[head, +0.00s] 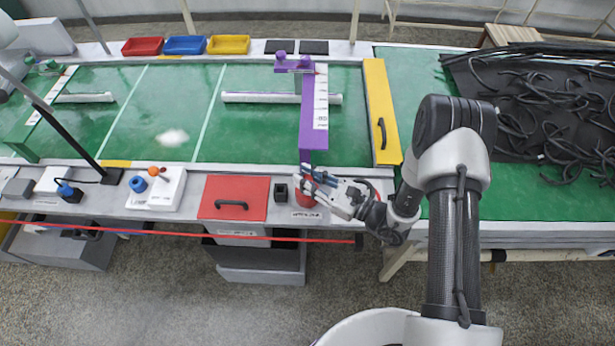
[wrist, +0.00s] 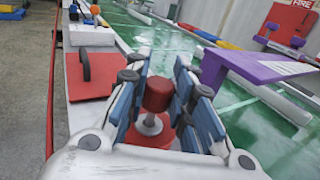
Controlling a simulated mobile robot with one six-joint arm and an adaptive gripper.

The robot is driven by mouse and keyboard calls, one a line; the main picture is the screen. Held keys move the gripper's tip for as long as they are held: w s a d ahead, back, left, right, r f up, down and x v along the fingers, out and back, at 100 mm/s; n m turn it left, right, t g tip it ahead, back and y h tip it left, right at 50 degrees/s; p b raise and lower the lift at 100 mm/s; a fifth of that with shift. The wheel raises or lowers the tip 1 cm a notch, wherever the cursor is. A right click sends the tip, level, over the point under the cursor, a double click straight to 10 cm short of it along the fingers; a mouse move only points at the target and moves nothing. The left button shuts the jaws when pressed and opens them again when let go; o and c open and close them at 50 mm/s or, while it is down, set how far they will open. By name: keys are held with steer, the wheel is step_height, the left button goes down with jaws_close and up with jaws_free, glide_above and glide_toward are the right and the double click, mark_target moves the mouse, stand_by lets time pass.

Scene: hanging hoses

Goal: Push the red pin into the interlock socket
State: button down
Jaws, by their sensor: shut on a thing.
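The red pin (wrist: 158,94) has a thick red head and a short metal stem with a wider collar. My gripper (wrist: 160,95) is shut on its head, the blue finger pads on either side, and the pin looks upright. Below the stem is a round red base (wrist: 150,138), also partly visible in the head view (head: 304,197); I take it for the interlock socket. I cannot tell how deep the stem sits in it. In the head view my gripper (head: 308,178) reaches in from the right over this base, and the fingers mostly hide the pin.
A small black box (head: 280,192) and a red panel with a black handle (head: 234,198) lie left of the gripper. A purple bar (head: 313,130) stands close behind it, with a yellow panel (head: 382,110) to the right. A red cord (head: 180,233) runs along the front.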

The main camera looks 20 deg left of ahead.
steer(key=shift+f+b, duration=0.5)
steer(key=shift+f, duration=0.25)
steer(key=shift+r, duration=0.15)
steer(key=shift+r+p, duration=1.25)
steer(key=shift+r, duration=0.3)
steer(key=shift+f+b, duration=1.4)
steer(key=shift+f, duration=0.3)
stand_by(0.7)
steer(key=c, duration=1.3)
jaws_free()
steer(key=shift+d, duration=0.1)
steer(key=v, duration=1.1)
steer(key=shift+s+d, duration=0.15)
steer(key=shift+d, duration=0.25)
